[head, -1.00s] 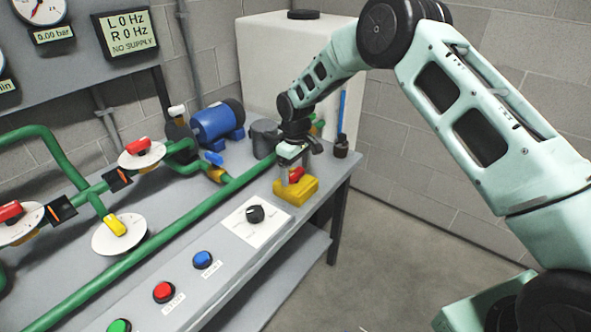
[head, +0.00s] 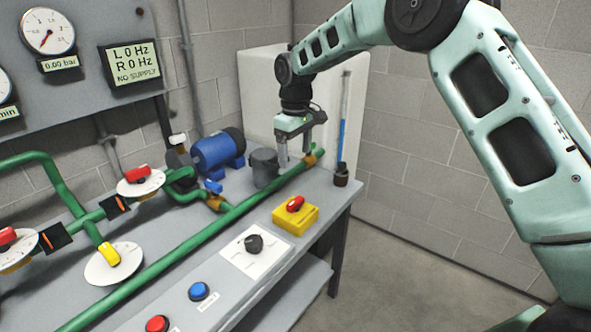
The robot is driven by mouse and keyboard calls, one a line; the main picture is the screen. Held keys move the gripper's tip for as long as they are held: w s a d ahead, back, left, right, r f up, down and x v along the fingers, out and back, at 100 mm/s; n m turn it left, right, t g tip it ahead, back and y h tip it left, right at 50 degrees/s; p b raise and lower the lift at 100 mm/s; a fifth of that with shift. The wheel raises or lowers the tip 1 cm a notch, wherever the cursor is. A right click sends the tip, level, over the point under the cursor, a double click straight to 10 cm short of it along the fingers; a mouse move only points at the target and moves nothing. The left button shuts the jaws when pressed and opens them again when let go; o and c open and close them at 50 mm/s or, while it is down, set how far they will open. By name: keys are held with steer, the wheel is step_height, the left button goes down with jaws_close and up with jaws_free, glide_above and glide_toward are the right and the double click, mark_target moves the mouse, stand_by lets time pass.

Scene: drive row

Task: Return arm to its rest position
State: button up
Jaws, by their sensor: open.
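My arm reaches in from the right of the head view. My gripper (head: 295,160) hangs at its end above the far right part of the bench (head: 335,196), with its fingers pointing down. It is open and nothing shows between the fingers. The fingertips are near the far end of the long green pipe (head: 232,215) in the picture; I cannot tell whether they touch it. A yellow box with a red knob (head: 296,216) stands on the bench nearer than the gripper, apart from it.
A dark grey cup-like part (head: 264,168) and a blue motor (head: 217,151) stand left of the gripper. A white tank (head: 262,85) is behind, and a dark bottle (head: 341,174) with a rod is at right. Open floor (head: 415,275) lies right of the bench.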

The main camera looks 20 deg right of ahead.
steer(key=shift+r, duration=0.85)
steer(key=s+a+r, duration=0.2)
steer(key=s+a, duration=0.1)
steer(key=s, duration=0.3)
steer(key=s+a+r+y+p, duration=0.1)
steer(key=s+a+r, duration=0.1)
steer(key=s+a, duration=0.35)
steer(key=s+a+r, duration=0.1)
steer(key=s, duration=0.7)
steer(key=s+d+f, duration=0.1)
steer(key=s, duration=1)
steer(key=s+d+p, duration=0.1)
steer(key=s+d, duration=0.1)
steer(key=s, duration=1)
steer(key=shift+s+d+f, duration=0.25)
steer(key=shift+s+f, duration=0.05)
steer(key=shift+f, duration=0.05)
